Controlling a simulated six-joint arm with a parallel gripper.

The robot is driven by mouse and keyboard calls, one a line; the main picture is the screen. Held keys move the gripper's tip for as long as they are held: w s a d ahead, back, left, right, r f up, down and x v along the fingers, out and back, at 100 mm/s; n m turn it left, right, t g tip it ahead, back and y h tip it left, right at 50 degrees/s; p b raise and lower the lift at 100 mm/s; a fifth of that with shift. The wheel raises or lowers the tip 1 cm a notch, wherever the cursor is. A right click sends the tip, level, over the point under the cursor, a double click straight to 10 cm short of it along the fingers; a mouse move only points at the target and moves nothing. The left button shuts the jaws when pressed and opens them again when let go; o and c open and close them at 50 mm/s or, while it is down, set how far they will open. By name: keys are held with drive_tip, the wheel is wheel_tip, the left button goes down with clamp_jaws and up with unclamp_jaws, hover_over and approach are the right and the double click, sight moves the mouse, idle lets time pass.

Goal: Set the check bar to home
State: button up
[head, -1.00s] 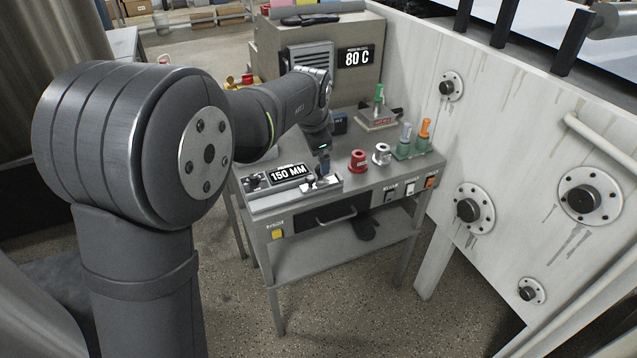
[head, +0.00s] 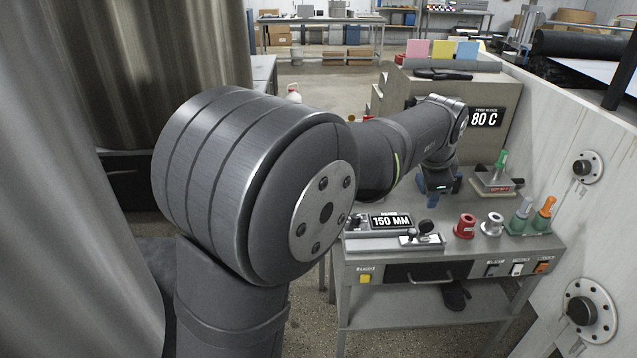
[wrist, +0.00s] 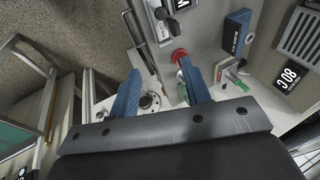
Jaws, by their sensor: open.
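The gauge unit with the 150 MM display (head: 391,221) sits at the front left of the workbench. On its right end is a small metal slide (head: 422,239) with black knobs (head: 427,228). The check bar carries no label I can read; this slide may be part of it. My gripper (head: 434,199) is above and behind the slide, apart from it. In the wrist view my gripper (wrist: 162,98) has its blue fingers spread with nothing between them. Part of the gauge unit (wrist: 162,28) shows at the top edge there.
A red knob (head: 465,226), a silver knob (head: 492,223) and a green holder with handles (head: 530,225) stand to the right. A green-handled block (head: 496,181) is behind. The white machine wall (head: 590,230) bounds the right. A drawer (head: 425,272) is below.

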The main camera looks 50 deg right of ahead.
drive_tip(key=c, duration=0.4)
drive_tip(key=shift+s+d+f, duration=0.15)
drive_tip(key=shift+d+f, duration=0.1)
drive_tip(key=shift+f, duration=0.05)
drive_tip(key=shift+c, duration=1.4)
drive_tip(key=s+d+f+h, duration=0.1)
drive_tip(key=d+f, duration=0.1)
drive_tip(key=f, duration=0.1)
drive_tip(key=s+d+f+m+h, duration=0.1)
drive_tip(key=s+d+f, duration=0.1)
drive_tip(key=f, duration=0.1)
drive_tip(key=s+d+f+m+g+h, duration=0.1)
drive_tip(key=d+f+h, duration=0.1)
drive_tip(key=f, duration=0.1)
drive_tip(key=shift+s+d+f, duration=0.15)
drive_tip(key=shift+d+f, duration=0.1)
drive_tip(key=shift+f, duration=0.05)
clamp_jaws()
wheel_tip(320, 180, down, 10)
drive_tip(key=s+m+t+h, duration=0.1)
drive_tip(key=s+t+h, duration=0.1)
drive_tip(key=h, duration=0.4)
drive_tip(key=w+a+f+t+h, duration=0.1)
drive_tip(key=a+t+h, duration=0.2)
drive_tip(key=a, duration=0.4)
drive_tip(key=shift+w+m, duration=0.3)
drive_tip(key=shift+w, duration=0.1)
drive_tip(key=shift+f, duration=0.1)
